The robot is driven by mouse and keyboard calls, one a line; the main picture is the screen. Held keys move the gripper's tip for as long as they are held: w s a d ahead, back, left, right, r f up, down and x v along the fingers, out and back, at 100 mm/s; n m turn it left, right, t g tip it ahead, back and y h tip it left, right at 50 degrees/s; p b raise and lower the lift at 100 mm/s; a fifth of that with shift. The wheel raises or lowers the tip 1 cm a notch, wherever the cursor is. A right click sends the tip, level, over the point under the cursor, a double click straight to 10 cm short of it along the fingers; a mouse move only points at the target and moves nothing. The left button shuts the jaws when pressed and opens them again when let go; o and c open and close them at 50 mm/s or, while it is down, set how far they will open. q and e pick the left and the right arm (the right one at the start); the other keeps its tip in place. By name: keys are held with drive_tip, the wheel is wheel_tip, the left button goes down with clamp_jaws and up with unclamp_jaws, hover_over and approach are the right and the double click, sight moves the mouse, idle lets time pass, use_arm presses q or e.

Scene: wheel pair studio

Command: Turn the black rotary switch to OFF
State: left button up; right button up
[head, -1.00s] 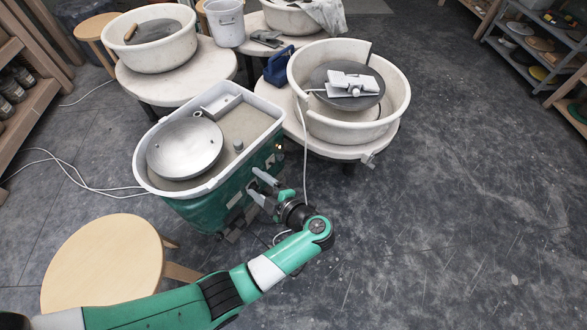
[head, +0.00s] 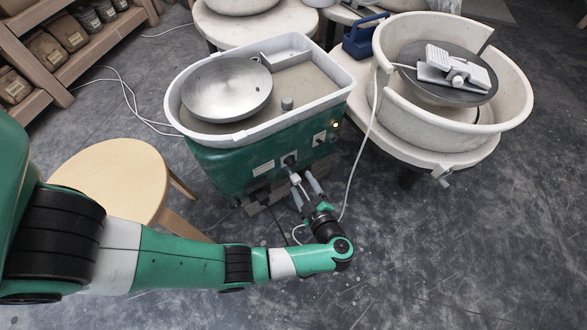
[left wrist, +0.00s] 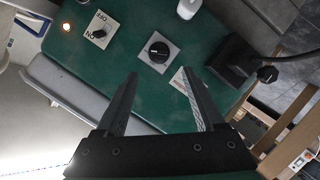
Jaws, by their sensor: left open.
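The green-bodied pottery wheel (head: 225,172) stands in the middle of the head view. On its front panel, a pale plate marked ON and OFF carries a small black rotary switch (left wrist: 99,34), seen at upper left in the left wrist view. I cannot tell for sure which mark it points to. A larger black round knob (left wrist: 159,48) sits on a grey plate beside it. My left gripper (head: 303,178) is open and empty in front of the panel. In the left wrist view its fingers (left wrist: 159,74) point towards the larger knob, apart from it. My right gripper is out of view.
An orange lamp (left wrist: 66,27) glows beside the switch plate. A black box with a cable (left wrist: 237,65) is right of the larger knob. A wooden stool (head: 110,178) stands left of the wheel. A cream basin (head: 415,110) with a pedal is at right. The floor at front right is clear.

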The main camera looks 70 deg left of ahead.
sight(292, 165)
use_arm(q)
drive_tip(key=b+x, duration=0.2)
drive_tip(key=x, duration=0.6)
drive_tip(key=shift+a+f+b, duration=0.15)
drive_tip(key=shift+a+b, duration=0.1)
drive_tip(key=shift+b, duration=0.1)
drive_tip(key=shift+w+a, duration=0.1)
drive_tip(key=shift+a, duration=0.25)
clamp_jaws()
